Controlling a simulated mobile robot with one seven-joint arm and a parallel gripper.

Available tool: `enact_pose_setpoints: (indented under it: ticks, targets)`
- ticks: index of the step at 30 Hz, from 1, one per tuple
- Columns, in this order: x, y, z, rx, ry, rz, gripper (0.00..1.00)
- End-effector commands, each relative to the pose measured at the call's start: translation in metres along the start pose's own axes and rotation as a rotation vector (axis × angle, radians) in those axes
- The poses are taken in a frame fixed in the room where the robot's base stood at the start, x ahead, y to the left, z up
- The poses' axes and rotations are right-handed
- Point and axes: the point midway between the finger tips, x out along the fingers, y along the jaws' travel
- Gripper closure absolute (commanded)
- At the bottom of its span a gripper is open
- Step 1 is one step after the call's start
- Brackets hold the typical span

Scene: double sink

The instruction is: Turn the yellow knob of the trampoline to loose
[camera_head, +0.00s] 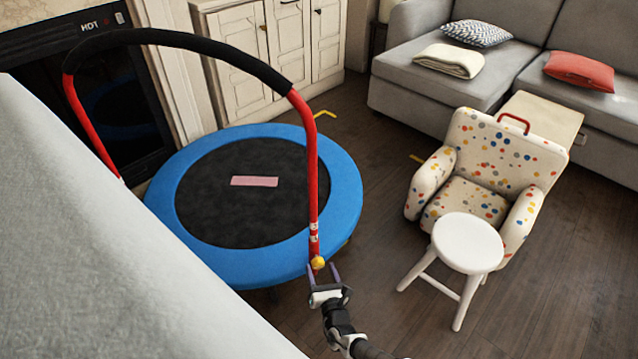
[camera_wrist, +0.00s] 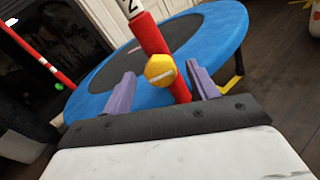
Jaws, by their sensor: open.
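The trampoline (camera_head: 344,190) has a blue round pad, a black mat and a red handle with a black padded top bar. The yellow knob (camera_head: 318,262) sits low on the handle's near red post (camera_head: 312,185). My gripper (camera_head: 322,274) is at the knob, its two purple fingers pointing toward it. In the wrist view the yellow knob (camera_wrist: 160,70) shows a pale line across its face and lies between the open fingers (camera_wrist: 163,90), with a visible gap on each side. A white label with a black "2" is on the post above the knob.
A white round stool (camera_head: 467,243) and a spotted armchair (camera_head: 495,165) stand to the right. A grey sofa (camera_head: 420,95) is at the back right. A light grey surface (camera_head: 90,250) fills the lower left. Wooden floor is clear between the trampoline and stool.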

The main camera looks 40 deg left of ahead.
Motion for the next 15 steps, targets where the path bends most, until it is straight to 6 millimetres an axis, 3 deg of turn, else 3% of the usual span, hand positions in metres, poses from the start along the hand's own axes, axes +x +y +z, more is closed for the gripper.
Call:
enact_pose_setpoints:
  ticks: [6, 15]
  targets:
    - [0.023, 0.001, -0.002, 0.000, 0.001, 0.002, 0.41]
    - [0.027, 0.000, 0.000, 0.001, 0.000, 0.000, 0.41]
